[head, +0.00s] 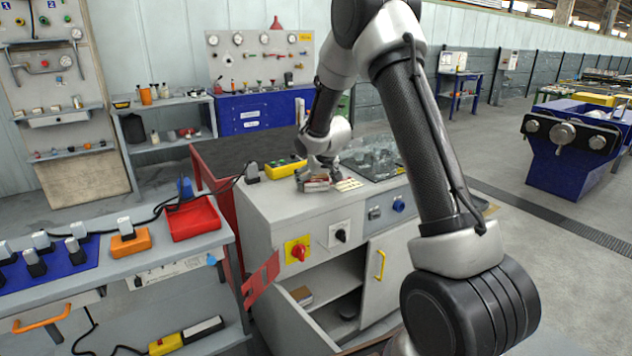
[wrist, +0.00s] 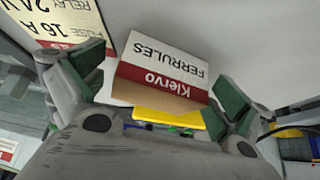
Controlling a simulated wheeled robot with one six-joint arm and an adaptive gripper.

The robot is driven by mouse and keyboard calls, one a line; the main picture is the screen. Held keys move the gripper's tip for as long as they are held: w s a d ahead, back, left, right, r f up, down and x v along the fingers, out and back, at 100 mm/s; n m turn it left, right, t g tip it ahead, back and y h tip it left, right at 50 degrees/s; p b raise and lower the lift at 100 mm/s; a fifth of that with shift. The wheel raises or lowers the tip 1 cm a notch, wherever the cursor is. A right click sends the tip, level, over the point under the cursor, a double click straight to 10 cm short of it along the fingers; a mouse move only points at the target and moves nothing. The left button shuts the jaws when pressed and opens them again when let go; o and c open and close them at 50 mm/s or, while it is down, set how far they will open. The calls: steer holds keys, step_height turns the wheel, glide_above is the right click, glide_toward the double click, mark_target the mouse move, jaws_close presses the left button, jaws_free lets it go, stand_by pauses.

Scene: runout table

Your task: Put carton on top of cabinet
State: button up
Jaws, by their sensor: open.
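The carton (wrist: 165,65), white with a red band reading Klervo FERRULES and a brown side, lies between my gripper's (wrist: 160,80) two fingers in the wrist view. The fingers are open on either side of it. The right finger is close to the carton's edge; I cannot tell whether it touches. In the head view my gripper (head: 320,172) is low over the grey cabinet (head: 272,203), and the carton (head: 316,186) shows small on the cabinet's top, partly hidden by the gripper.
A label-printed flat piece (wrist: 62,22) lies beside the carton. A yellow box (head: 285,168) is behind to the left, and clear glassy items (head: 375,155) stand to the right. The cabinet top's front left is clear. The cabinet's lower compartment (head: 330,285) is open, with a yellow-handled door.

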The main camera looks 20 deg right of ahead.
steer(key=s+f+v, duration=0.2)
steer(key=v, duration=1.1)
steer(key=s+f+v, duration=0.1)
steer(key=s+v, duration=0.2)
steer(key=v, duration=1)
steer(key=s+d+r+g, duration=0.1)
steer(key=s+g, duration=0.1)
steer(key=s, duration=2.4)
steer(key=shift+s+r, duration=0.35)
steer(key=shift+r, duration=0.05)
